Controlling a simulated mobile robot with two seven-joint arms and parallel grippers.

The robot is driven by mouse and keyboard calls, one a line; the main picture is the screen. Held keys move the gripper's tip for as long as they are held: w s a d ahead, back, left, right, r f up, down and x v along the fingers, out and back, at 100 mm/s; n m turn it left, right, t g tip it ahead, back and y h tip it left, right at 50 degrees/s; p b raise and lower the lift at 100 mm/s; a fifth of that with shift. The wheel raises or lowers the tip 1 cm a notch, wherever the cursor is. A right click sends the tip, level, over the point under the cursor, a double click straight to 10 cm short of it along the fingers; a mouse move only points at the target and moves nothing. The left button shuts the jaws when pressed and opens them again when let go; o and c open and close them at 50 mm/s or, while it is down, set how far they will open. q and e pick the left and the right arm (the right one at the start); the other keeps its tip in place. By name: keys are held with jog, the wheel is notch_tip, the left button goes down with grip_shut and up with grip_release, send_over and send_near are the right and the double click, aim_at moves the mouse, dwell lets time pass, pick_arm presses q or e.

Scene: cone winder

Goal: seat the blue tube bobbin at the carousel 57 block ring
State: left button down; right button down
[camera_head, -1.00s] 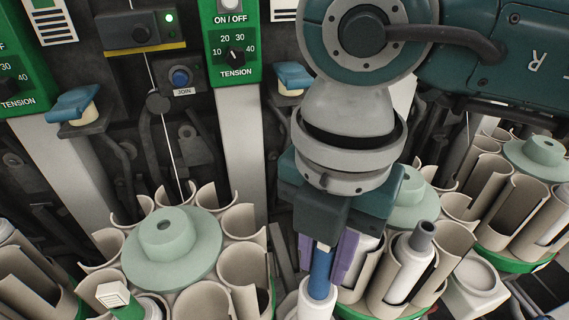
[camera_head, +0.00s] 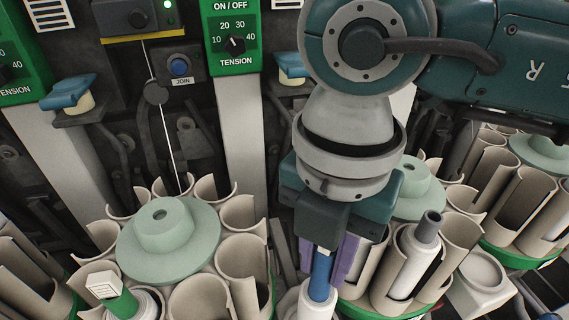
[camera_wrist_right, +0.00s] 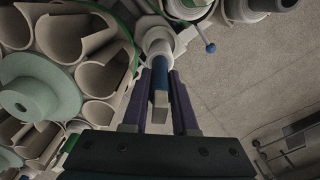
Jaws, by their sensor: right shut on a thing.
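My right gripper (camera_head: 328,262) is shut on the blue tube bobbin, its purple fingers on either side of the tube (camera_head: 320,277). The bobbin's white yarn body (camera_head: 316,306) hangs below the fingers and is cut off by the bottom edge of the head view. In the right wrist view the gripper (camera_wrist_right: 164,92) holds the same blue tube (camera_wrist_right: 162,72), with the white yarn (camera_wrist_right: 158,43) beyond it. One carousel (camera_head: 168,240) with a pale green hub stands left of the gripper, another (camera_head: 412,188) behind and right of it. No number 57 is readable. My left gripper is out of view.
A grey-tipped bobbin (camera_head: 420,250) stands in a beige pocket just right of the gripper. A green-tubed bobbin (camera_head: 118,297) is in the left carousel. A third carousel (camera_head: 545,155) is at the far right. Green tension panels (camera_head: 236,40) line the machine behind.

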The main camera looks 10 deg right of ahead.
jog(key=shift+f+b, duration=0.65)
jog(key=shift+f, duration=0.25)
jog(key=c, duration=0.6)
grip_release()
notch_tip(320, 180, up, 10)
jog(key=shift+p, duration=0.6)
